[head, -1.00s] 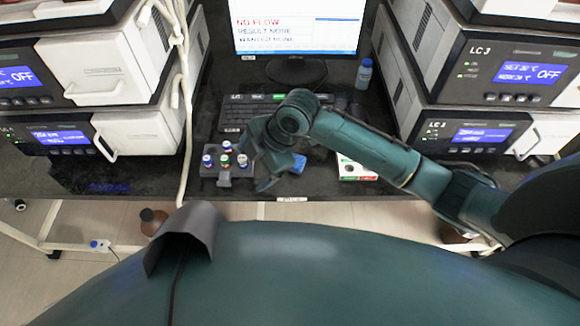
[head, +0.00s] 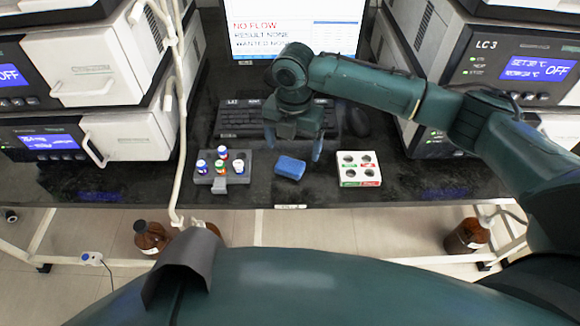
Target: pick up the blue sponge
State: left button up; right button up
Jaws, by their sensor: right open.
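The blue sponge (head: 290,168) lies on the dark bench top, between a grey vial rack and a white box with round holes. It is fully visible in the head view. My right gripper (head: 294,144) hangs just behind the sponge, above the bench and in front of the keyboard. Its fingers are spread apart with nothing between them, and one finger shows to the right of the sponge's far edge. I cannot tell exactly how high the fingertips are. My left gripper is not in view.
The grey rack (head: 207,178) with several capped vials stands left of the sponge. The white box (head: 359,170) stands right. A keyboard (head: 236,118), mouse (head: 357,122) and monitor (head: 290,22) are behind. Instrument stacks flank both sides. A pale tube hangs at left.

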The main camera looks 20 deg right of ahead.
aim_at(291, 163)
jog(key=shift+w+a+f, duration=0.1)
jog(key=shift+a+f, duration=0.05)
jog(key=shift+f, duration=1.35)
jog(key=shift+a+f, duration=0.1)
jog(key=shift+f, duration=1.35)
jog(key=shift+c, duration=0.6)
jog(key=c, duration=0.9)
